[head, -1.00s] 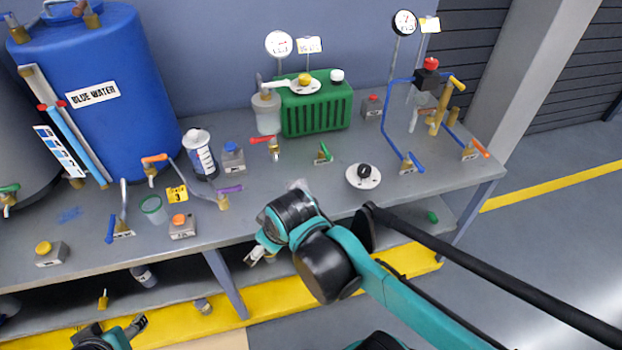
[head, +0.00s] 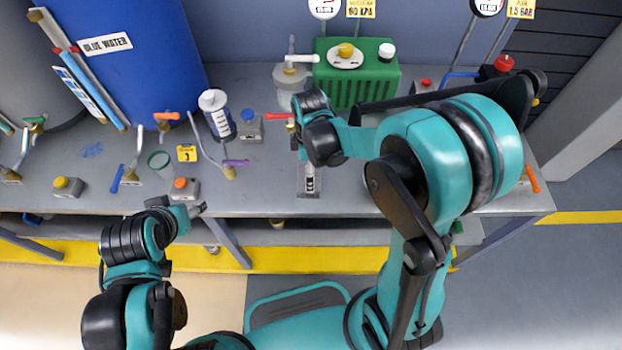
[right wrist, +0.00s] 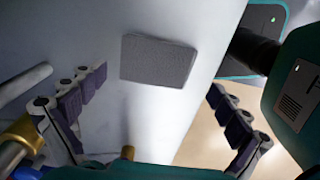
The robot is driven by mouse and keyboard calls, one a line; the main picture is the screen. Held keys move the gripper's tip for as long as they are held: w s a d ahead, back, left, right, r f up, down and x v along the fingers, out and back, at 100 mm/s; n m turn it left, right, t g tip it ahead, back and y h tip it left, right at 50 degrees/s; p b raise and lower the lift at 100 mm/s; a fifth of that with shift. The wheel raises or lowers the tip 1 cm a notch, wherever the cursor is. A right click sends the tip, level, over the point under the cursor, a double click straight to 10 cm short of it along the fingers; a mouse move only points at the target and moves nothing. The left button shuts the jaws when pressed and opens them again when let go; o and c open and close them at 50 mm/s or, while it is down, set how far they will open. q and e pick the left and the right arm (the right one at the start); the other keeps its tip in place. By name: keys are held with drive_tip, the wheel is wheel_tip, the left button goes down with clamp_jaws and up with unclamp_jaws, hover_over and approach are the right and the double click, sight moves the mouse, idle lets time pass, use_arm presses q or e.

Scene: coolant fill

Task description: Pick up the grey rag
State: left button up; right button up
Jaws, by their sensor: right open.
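In the right wrist view a flat, dark grey rectangle, which looks like the grey rag (right wrist: 158,60), lies on a pale surface near its right edge. My right gripper (right wrist: 160,97) is open and empty; its two fingers stand left and right of the rag in the picture, with the rag between and beyond them, apart from both. In the head view my right wrist hangs over the bench front and hides part of it.
A brass fitting (right wrist: 22,140) and a brass post (right wrist: 127,153) stand near the left finger.

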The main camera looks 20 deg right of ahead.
wheel_tip(320, 180, down, 5)
drive_tip(key=shift+w+a+r+b, duration=0.1)
drive_tip(key=shift+w+a+b, duration=0.05)
drive_tip(key=shift+b, duration=0.95)
drive_tip(key=shift+r, duration=0.1)
drive_tip(key=c, duration=0.8)
drive_tip(key=shift+r+p, duration=0.4)
drive_tip(key=shift+r, duration=0.15)
drive_tip(key=r, duration=0.1)
drive_tip(key=r+p, duration=0.1)
drive_tip(key=s+r+p, duration=0.1)
drive_tip(key=r, duration=0.1)
drive_tip(key=shift+s+d, duration=0.1)
drive_tip(key=shift+d, duration=0.2)
drive_tip(key=s+d+r+p, duration=0.1)
drive_tip(key=s+r, duration=0.1)
drive_tip(key=s, duration=0.1)
drive_tip(key=s+d+r+p, duration=0.1)
drive_tip(key=s+d+r, duration=0.1)
drive_tip(key=s, duration=0.1)
drive_tip(key=s+d+r+p, duration=0.1)
drive_tip(key=s+r, duration=0.1)
drive_tip(key=s, duration=0.1)
drive_tip(key=shift+s+d+p, duration=0.15)
drive_tip(key=shift+d+p, duration=0.1)
drive_tip(key=shift+p, duration=0.05)
